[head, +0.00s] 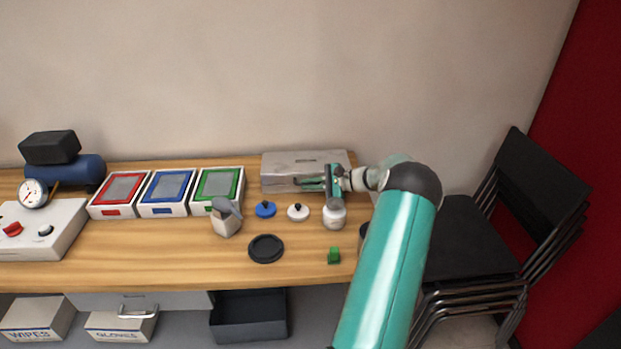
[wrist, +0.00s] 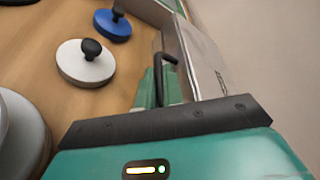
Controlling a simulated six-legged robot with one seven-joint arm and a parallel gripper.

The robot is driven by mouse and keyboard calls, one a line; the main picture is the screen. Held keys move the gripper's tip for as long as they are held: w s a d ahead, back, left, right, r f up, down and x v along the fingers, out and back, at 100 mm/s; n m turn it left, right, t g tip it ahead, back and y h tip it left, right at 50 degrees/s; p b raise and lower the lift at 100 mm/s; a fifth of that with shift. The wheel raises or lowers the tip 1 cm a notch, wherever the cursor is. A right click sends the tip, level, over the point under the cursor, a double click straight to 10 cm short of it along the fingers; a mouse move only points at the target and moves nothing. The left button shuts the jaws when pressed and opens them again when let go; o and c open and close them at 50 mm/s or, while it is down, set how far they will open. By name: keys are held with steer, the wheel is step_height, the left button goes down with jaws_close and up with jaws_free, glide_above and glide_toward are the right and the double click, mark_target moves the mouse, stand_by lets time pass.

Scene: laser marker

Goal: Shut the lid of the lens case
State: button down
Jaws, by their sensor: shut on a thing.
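The grey lens case (head: 280,182) stands at the back right of the table against the wall. In the wrist view its grey panel (wrist: 207,60) rises close on the right, with a bent black handle (wrist: 163,58) at its near edge. I cannot tell the lid's exact angle. My gripper (head: 312,184) reaches in from the right, in front of the case. In the wrist view the teal fingers (wrist: 155,90) are at the black handle and appear shut on it. The fingers partly hide the case front.
A black round lid (head: 266,249) and a green block (head: 334,256) lie nearer. Red, blue and green-framed trays (head: 217,190) stand left. Bare wood (head: 170,250) shows front left.

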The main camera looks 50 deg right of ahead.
steer(key=shift+f, duration=0.45)
steer(key=c, duration=1.8)
jaws_free()
steer(key=shift+f, duration=0.1)
steer(key=v, duration=1.4)
steer(key=shift+a, duration=0.1)
